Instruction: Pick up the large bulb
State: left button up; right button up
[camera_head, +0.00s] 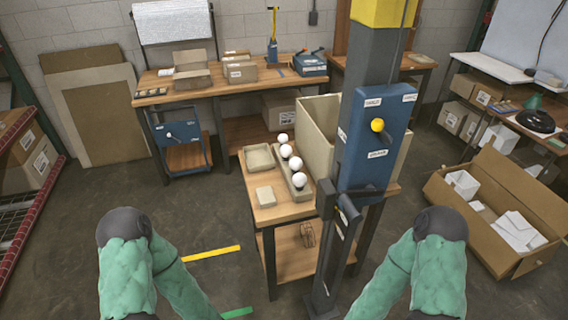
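Several round white bulbs stand in a row in a narrow beige holder (303,194) on the wooden table in the middle. The nearest bulb (300,180) looks the largest, but the sizes are hard to tell apart at this distance. Another bulb (295,163) is just behind it, then one more (285,151), and the farthest bulb (283,138) is at the back. My two green-sleeved arms are bent at the bottom left and bottom right, well short of the table. Both grippers are outside the picture.
A shallow beige tray (260,157) and a small beige block (266,197) are left of the holder. A large beige bin (318,119) stands behind. A blue-and-grey column (373,70) rises right of the bulbs. An open carton (437,188) is on the right.

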aim_at(285, 150)
jog(key=j+u, duration=0.1)
jog(key=u, duration=1.4)
jog(key=i+j+u, duration=0.15)
jog(key=i, duration=0.6)
jog(key=i+u, duration=0.1)
jog(key=i, duration=0.6)
jog(key=i+z, duration=0.4)
jog(key=i+j+z, duration=0.2)
jog(key=z, duration=0.25)
jog(key=i, duration=0.1)
